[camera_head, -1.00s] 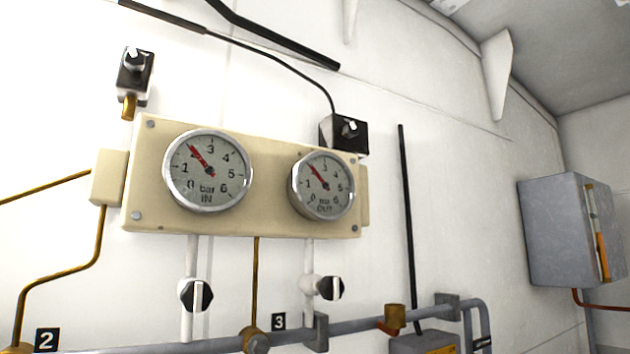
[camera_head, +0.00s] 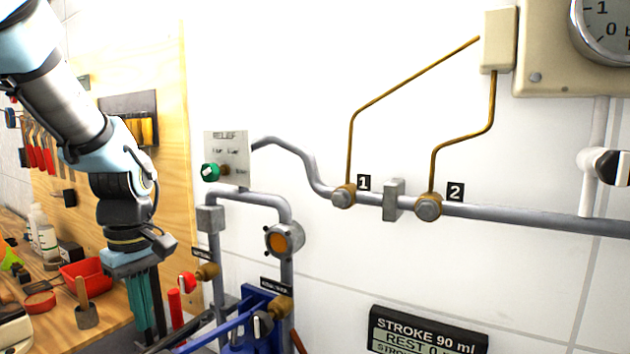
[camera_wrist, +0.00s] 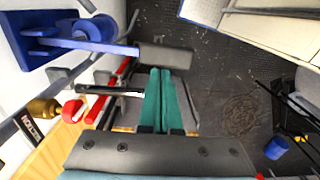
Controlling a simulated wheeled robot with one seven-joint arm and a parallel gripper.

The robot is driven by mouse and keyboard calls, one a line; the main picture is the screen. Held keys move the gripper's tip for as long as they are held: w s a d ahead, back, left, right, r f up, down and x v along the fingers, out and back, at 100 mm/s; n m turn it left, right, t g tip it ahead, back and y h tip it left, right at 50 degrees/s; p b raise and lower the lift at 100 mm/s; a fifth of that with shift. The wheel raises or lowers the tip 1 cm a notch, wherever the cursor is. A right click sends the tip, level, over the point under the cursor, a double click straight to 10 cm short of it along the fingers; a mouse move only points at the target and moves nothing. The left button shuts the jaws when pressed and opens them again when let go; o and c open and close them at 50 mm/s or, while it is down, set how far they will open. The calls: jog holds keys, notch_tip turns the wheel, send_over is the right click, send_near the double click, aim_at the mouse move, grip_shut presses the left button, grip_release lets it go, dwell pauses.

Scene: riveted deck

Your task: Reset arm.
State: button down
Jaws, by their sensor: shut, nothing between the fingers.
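My gripper (camera_head: 147,308) hangs from my arm at the left of the head view, pointing down in front of the workbench and the wall pipes. Its teal fingers are together with nothing between them. In the wrist view my gripper (camera_wrist: 160,85) points down over the dark deck, its fingers side by side and shut.
A blue pump (camera_head: 245,330) stands right of my gripper, with a red valve knob (camera_head: 187,282) close by. A workbench with a red bin (camera_head: 88,280) is at the left. Grey pipes (camera_head: 520,213) run along the white wall. A blue cup (camera_wrist: 276,148) is on the deck.

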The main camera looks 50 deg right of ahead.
jog(key=a+f+m+b, duration=0.1)
jog(key=a+f, duration=0.4)
jog(key=a, duration=0.7)
jog(key=w+a+f+m+t+b, duration=0.1)
jog(key=a+f+b, duration=0.3)
jog(key=a, duration=0.9)
jog(key=shift+w+a+f+m+t+b, duration=0.15)
jog(key=shift+f+m+t+b, duration=0.15)
jog(key=shift+f+m, duration=0.35)
